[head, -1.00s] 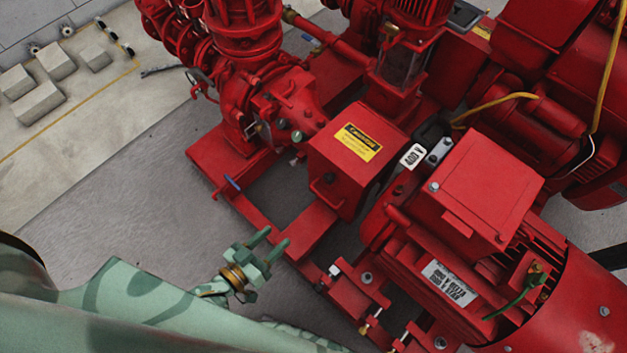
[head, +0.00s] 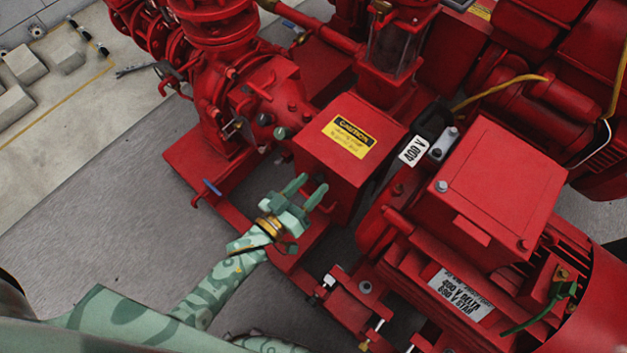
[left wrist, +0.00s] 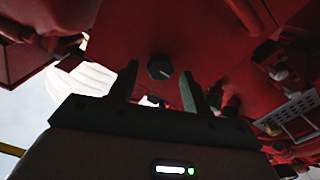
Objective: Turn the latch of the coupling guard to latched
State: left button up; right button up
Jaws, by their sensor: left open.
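The coupling guard (head: 350,118) is a red box with a yellow caution label on top, in the middle of the head view. In the left wrist view, a dark round knob, apparently its latch (left wrist: 159,67), sits on the red guard face, with a pale mark on it. My left gripper (head: 311,186) is open in front of the guard's near side. In the left wrist view its fingertips (left wrist: 161,78) stand on either side of the knob, apparently short of it; I cannot tell contact. In the head view the gripper hides the latch. My right gripper is not in view.
The red pump (head: 262,95) is at the left. The base frame (head: 225,215) runs below my gripper. Grey floor (head: 100,215) at the left is clear.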

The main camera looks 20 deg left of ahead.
pick_arm(q)
jog(key=shift+w+d, duration=0.3)
jog(key=shift+w, duration=0.3)
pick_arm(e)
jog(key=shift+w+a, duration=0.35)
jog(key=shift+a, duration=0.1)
pick_arm(q)
jog(key=c, duration=1)
